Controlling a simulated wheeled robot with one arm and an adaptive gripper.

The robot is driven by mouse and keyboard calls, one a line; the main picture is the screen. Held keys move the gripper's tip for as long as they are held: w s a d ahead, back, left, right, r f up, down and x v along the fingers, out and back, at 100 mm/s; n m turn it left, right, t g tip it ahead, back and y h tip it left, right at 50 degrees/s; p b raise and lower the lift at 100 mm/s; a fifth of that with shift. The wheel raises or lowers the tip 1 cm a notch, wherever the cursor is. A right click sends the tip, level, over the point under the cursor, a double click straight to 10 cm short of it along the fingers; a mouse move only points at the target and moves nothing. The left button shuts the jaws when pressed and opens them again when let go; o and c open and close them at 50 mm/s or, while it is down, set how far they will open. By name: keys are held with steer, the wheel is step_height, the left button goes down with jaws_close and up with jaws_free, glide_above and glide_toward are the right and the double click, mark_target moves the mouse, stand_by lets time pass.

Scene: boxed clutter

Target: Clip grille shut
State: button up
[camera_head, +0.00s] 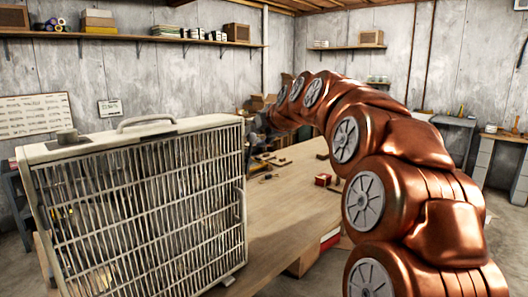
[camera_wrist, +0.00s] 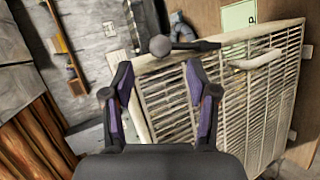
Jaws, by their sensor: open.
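In the wrist view the slatted face (camera_wrist: 222,95) appears tilted, with the handle (camera_wrist: 256,61) at upper right. My gripper (camera_wrist: 158,64) is open, with purple-sided fingers apart and nothing seen held between them. A dark bar with a grey ball (camera_wrist: 160,45) shows beyond the fingertips. In the head view my gripper is mostly hidden behind the appliance's right edge.
Wall shelves (camera_head: 140,38) hang behind. A whiteboard (camera_head: 35,115) is at the left. My copper arm fills the right side.

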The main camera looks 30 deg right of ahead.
mark_target(254, 137)
steer(key=shift+p+x, duration=1.75)
steer(key=shift+x, duration=1.7)
steer(key=c, duration=1)
steer(key=shift+a, duration=0.1)
